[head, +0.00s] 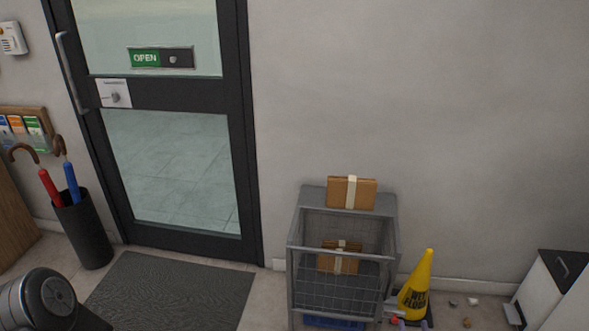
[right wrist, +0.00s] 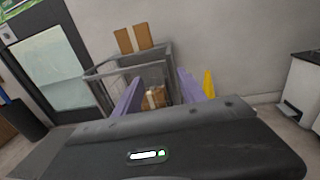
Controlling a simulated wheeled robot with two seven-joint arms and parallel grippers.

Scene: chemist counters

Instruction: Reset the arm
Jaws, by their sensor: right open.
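My right gripper (head: 411,323) just shows at the bottom edge of the head view, in front of the yellow cone. In the right wrist view its two purple fingers (right wrist: 158,92) stand wide apart with nothing held between them. The wire cage trolley (right wrist: 104,70) and a cardboard parcel inside it (right wrist: 153,98) show beyond the fingers. My left gripper is not in view; only a rounded dark part of my own body shows at the lower left of the head view.
The grey cage trolley (head: 293,262) stands against the wall, with a parcel on top (head: 351,192) and another inside (head: 338,262). A yellow wet-floor cone (head: 416,287) stands right of it. An umbrella stand (head: 84,233), glass door (head: 170,168) and dark mat (head: 172,290) are left.

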